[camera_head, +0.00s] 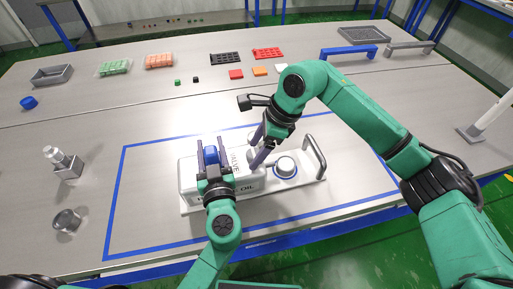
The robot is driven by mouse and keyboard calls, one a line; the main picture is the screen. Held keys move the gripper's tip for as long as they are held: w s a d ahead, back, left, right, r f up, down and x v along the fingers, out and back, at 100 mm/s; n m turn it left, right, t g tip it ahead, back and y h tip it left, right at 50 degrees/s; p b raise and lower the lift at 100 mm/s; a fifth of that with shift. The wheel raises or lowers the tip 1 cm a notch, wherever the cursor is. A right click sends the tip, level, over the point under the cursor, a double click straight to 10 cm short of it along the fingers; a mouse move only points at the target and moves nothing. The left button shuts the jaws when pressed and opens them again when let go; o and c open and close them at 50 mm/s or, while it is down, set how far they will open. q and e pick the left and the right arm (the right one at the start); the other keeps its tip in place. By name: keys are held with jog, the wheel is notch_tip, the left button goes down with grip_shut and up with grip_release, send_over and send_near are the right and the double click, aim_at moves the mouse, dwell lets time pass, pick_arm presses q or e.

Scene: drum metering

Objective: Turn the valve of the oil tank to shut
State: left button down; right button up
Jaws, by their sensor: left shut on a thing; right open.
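The white oil tank (187,174) stands on a pale base plate (305,184) inside a blue taped rectangle. The words OIL and VALVE show on it, partly hidden by my arms. My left gripper (211,149) is shut on a blue part at the tank, which looks like the valve (211,155); its exact angle is hard to tell. My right gripper (257,151) is open, its fingers pointing down over the middle of the tank, close to the label. Whether they touch the tank cannot be told.
A round metal cup (285,167) in a blue ring and a grey handle (316,156) are on the plate's right. A metal fitting (66,164) and a metal cup (67,220) stand at left. Coloured blocks and trays line the back; the table's left middle is clear.

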grip_shut()
jog(key=shift+m, duration=0.3)
jog(key=m+t, duration=0.1)
jog(key=m, duration=0.2)
jog(key=shift+s+r+m+t, duration=0.1)
jog(key=shift+m+t, duration=0.2)
jog(key=m+t, duration=0.1)
jog(key=m, duration=0.1)
jog(key=m+h, duration=0.1)
jog(key=m, duration=0.1)
jog(key=shift+s+a+t, duration=0.1)
jog(key=shift+s+t, duration=0.1)
jog(key=shift+t, duration=0.2)
jog(key=m+h, duration=0.1)
jog(key=m, duration=0.2)
jog(key=m+t, duration=0.1)
jog(key=m, duration=0.2)
jog(key=shift+s+a+h, duration=0.1)
jog(key=shift+a+h, duration=0.1)
jog(key=shift+h, duration=0.2)
jog(key=shift+m+t+h, duration=0.3)
jog(key=shift+m+h, duration=0.4)
jog(key=shift+m, duration=1.2)
